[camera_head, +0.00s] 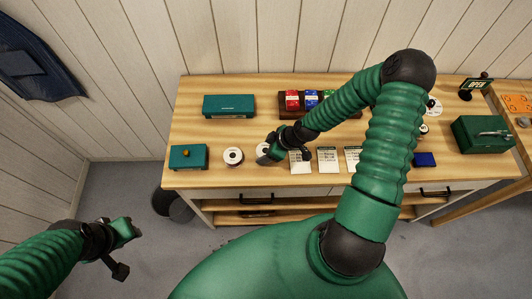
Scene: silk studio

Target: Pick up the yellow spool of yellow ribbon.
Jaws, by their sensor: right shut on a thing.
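My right gripper (273,151) is low over the front of the wooden table, shut on a pale round spool (262,153) that the fingers partly hide. I cannot make out yellow on this spool or tell whether it touches the table. A white spool with a dark centre (233,156) lies just to its left, apart from the gripper. My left gripper (122,248) is away from the table at the lower left, over the floor. I see nothing in it, and its finger opening is unclear.
The table (215,130) bears a teal box (229,106), a smaller teal box with a yellowish knob (187,156), a rack of coloured items (309,100), white cards (327,159) and a green case (482,134). A dark bin (165,200) stands at left. My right arm hides much of the right half.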

